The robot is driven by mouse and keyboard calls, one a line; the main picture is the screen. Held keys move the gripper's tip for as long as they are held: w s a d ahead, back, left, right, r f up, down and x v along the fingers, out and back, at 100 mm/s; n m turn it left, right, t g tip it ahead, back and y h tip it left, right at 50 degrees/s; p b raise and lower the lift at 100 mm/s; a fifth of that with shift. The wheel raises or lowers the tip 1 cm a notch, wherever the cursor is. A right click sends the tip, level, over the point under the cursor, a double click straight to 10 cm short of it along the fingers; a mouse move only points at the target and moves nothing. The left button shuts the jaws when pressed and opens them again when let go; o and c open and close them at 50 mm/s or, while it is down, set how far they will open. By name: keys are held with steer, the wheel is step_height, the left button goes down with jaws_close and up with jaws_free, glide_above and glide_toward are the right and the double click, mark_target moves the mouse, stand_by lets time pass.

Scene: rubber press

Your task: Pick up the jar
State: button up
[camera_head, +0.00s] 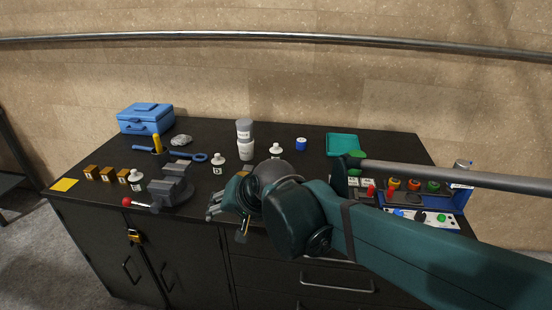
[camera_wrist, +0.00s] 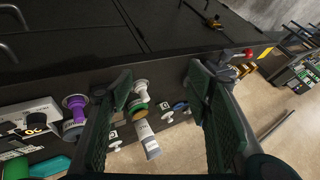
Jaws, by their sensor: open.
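Several jar-like containers stand on the black bench, and I cannot tell for sure which is the jar. The likeliest is a pale cylindrical jar (camera_head: 246,150) near the bench middle, with a grey-topped container (camera_head: 244,130) at its upper edge. A small blue jar (camera_head: 301,144) stands further right. In the wrist view, a white labelled cylinder (camera_wrist: 147,139) lies between and beyond my fingers. My gripper (camera_wrist: 160,85) is open and empty there. In the head view, my gripper (camera_head: 226,214) is over the bench's front edge, in front of the jars. My arm hides part of the bench.
Small white bottles (camera_head: 218,163) stand around the jars. A grey vise (camera_head: 171,188) with a red-tipped handle is left of my gripper. A blue toolbox (camera_head: 146,119) stands at the back left. A teal tray (camera_head: 342,143) and a blue caddy (camera_head: 460,201) are at right.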

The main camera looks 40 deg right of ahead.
mark_target(280, 155)
steer(key=w+d+m+t+p, duration=0.1)
steer(key=w+d+m, duration=0.6)
steer(key=d, duration=0.1)
steer(key=w+d+f+m+t+p, duration=0.1)
steer(key=w+d+m, duration=0.5)
steer(key=d+m, duration=0.1)
steer(key=w+d+f+m+t+p, duration=0.1)
steer(key=w+d+m+t, duration=0.1)
steer(key=w+d+m, duration=0.5)
steer(key=shift+w+d+f, duration=0.15)
steer(key=shift+d, duration=0.45)
steer(key=shift+w+d+f, duration=0.1)
steer(key=shift+w+d, duration=0.05)
steer(key=shift+d, duration=0.45)
steer(key=d+f+m, duration=0.1)
steer(key=d+m, duration=0.1)
steer(key=d, duration=0.1)
steer(key=w+d+f+m+t+h+p, duration=0.1)
steer(key=d+m, duration=0.1)
steer(key=d, duration=0.2)
steer(key=d+f+m, duration=0.1)
steer(key=d+m, duration=0.2)
steer(key=d, duration=0.1)
steer(key=shift+w+d+f+h, duration=0.1)
steer(key=shift+w+f+h, duration=0.1)
steer(key=shift+w+h, duration=0.15)
steer(key=shift+s+d+f+m, duration=0.1)
steer(key=shift+d+f+m, duration=0.15)
steer(key=shift+d+m, duration=0.35)
steer(key=shift+x, duration=1.35)
